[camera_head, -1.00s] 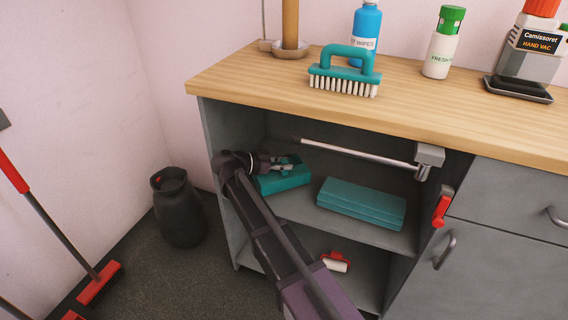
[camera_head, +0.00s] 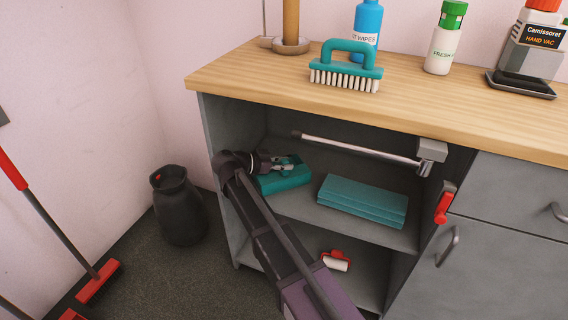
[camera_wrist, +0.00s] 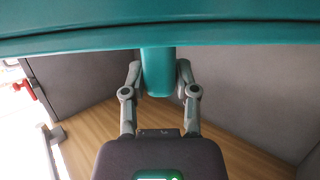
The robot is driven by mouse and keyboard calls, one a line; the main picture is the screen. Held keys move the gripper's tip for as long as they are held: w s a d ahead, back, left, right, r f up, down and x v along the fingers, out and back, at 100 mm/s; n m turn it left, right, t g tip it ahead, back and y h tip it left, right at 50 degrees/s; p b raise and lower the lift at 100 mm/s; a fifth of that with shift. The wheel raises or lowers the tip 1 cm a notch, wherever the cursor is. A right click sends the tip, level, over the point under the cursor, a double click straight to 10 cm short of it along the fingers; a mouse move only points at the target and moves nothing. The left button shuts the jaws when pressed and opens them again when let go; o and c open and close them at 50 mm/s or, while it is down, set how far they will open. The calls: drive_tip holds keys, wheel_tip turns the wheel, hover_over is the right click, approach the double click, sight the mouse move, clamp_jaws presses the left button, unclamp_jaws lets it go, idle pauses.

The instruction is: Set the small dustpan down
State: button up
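The small dustpan (camera_head: 285,180) is teal and sits at the left of the cabinet's upper shelf (camera_head: 300,207). In the wrist view its wide body (camera_wrist: 240,33) crosses the top, and its short handle (camera_wrist: 157,72) points toward my gripper. My gripper (camera_head: 287,164) reaches into the cabinet from the left front. In the wrist view the fingers of my gripper (camera_wrist: 158,75) are on both sides of the handle and seem to touch it. The dustpan's underside is hidden, so I cannot tell for sure whether it rests on the shelf.
A stack of teal cloths (camera_head: 362,201) lies right of the dustpan. A metal rod (camera_head: 360,148) crosses above the shelf. A red-and-white roller (camera_head: 336,261) lies on the lower shelf. The cabinet's left wall (camera_head: 222,130) is close to my gripper. A teal brush (camera_head: 345,72) stands on the countertop.

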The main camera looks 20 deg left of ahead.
drive_tip(key=o, duration=0.3)
drive_tip(key=shift+o, duration=0.2)
drive_tip(key=shift+r, duration=0.15)
